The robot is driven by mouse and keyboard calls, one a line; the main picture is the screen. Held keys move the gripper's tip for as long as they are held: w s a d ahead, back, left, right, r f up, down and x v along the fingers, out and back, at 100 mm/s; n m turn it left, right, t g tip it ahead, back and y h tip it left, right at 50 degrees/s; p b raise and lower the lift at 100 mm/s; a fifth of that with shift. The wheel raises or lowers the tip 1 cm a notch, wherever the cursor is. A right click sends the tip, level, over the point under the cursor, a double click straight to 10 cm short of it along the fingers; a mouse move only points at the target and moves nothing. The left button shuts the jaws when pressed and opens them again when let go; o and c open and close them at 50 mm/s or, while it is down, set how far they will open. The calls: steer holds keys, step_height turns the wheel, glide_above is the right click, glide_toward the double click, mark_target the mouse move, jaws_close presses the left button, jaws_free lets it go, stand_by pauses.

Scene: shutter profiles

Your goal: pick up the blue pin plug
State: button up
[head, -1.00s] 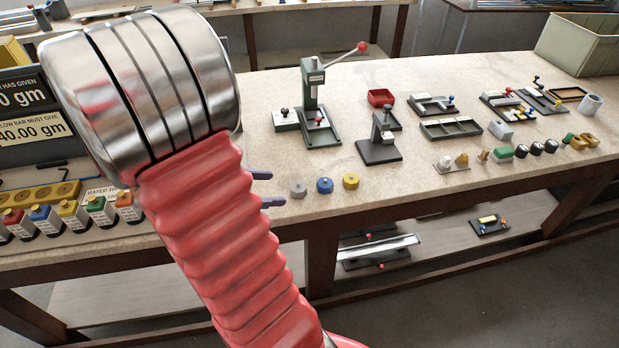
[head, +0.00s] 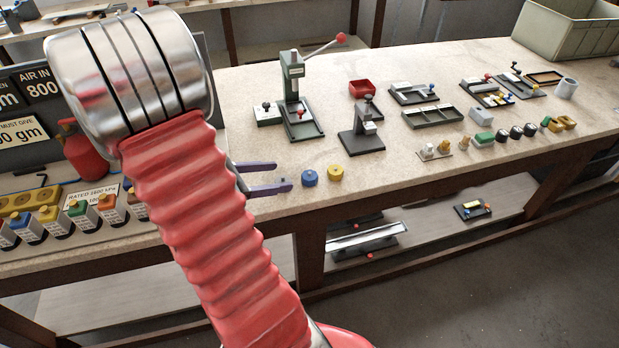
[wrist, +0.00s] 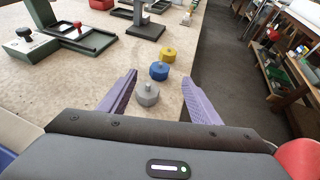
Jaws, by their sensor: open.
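The blue pin plug (head: 309,178) stands on the bench near its front edge, between a grey plug (head: 283,182) and a yellow plug (head: 335,173). In the wrist view the blue plug (wrist: 159,71) is beyond the grey plug (wrist: 146,95), and the yellow plug (wrist: 168,55) is farthest. My gripper (head: 281,176) has purple fingers, spread apart with nothing held. The grey plug shows between the fingers (wrist: 158,88) in the wrist view, nearer the left finger. The blue plug is just past the fingertips. Whether a finger touches the grey plug is unclear.
A green press (head: 293,95) with a red-knobbed lever and a dark stand (head: 363,130) stand behind the plugs. Several trays and small parts fill the bench's right side. Bare bench surface (head: 390,165) lies right of the yellow plug. The bench's front edge is close.

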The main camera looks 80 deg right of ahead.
mark_target(308, 175)
steer(key=shift+x, duration=2.35)
steer(key=shift+f+x, duration=0.15)
steer(key=shift+x, duration=1.15)
steer(key=shift+f+x, duration=0.15)
steer(key=shift+x, duration=1.15)
steer(key=shift+a, duration=0.1)
steer(key=shift+c, duration=0.2)
steer(key=c, duration=1.1)
